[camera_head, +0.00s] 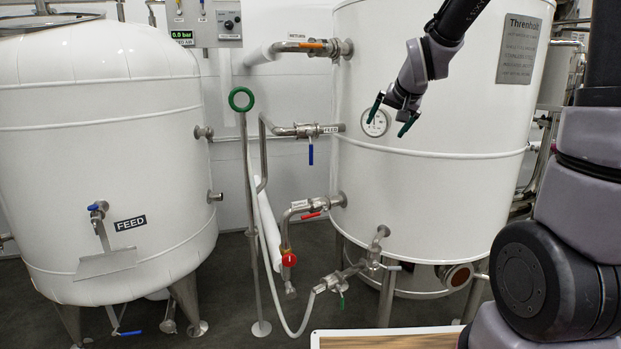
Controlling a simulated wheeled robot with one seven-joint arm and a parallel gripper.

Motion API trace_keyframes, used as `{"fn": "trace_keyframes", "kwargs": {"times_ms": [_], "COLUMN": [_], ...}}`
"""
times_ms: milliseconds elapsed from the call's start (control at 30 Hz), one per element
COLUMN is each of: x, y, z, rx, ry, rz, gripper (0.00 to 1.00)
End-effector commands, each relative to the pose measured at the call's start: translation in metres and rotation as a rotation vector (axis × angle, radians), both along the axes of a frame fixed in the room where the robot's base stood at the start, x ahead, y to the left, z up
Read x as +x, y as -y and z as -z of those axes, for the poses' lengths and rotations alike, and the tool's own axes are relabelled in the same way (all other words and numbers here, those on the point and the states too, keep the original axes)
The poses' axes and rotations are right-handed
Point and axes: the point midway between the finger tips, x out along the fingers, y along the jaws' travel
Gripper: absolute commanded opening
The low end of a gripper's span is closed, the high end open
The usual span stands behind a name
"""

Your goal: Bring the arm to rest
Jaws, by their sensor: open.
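My gripper (391,116) hangs from my arm in the upper middle right of the head view. Its two dark green fingers are spread apart with nothing between them. It is in front of the large white tank (450,190), and its left finger overlaps the round dial gauge (376,123) in the picture. I cannot tell how far the fingers are from the tank wall. My arm comes down from the top edge, and its larger links fill the right edge of the view.
A white FEED tank (100,180) stands at left. Between the tanks are a pipe with a blue-handled valve (310,150), a red-handled valve (311,214), a green ring on a post (241,99) and a white hose (272,240). A wooden-topped surface (390,340) shows at the bottom.

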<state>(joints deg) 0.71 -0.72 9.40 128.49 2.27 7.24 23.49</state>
Motion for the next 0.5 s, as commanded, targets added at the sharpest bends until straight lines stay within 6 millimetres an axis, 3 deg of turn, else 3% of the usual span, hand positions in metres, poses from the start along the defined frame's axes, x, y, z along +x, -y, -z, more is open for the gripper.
{"fn": "trace_keyframes", "kwargs": {"times_ms": [33, 200, 500], "x": [-0.023, -0.098, -0.226], "y": [0.008, 0.030, 0.045], "z": [-0.017, -0.047, -0.066], "rx": [-0.010, -0.027, 0.014], "ry": [-0.005, -0.060, -0.145], "rz": [0.007, 0.018, -0.004], "gripper": [1.00, 1.00, 1.00]}}
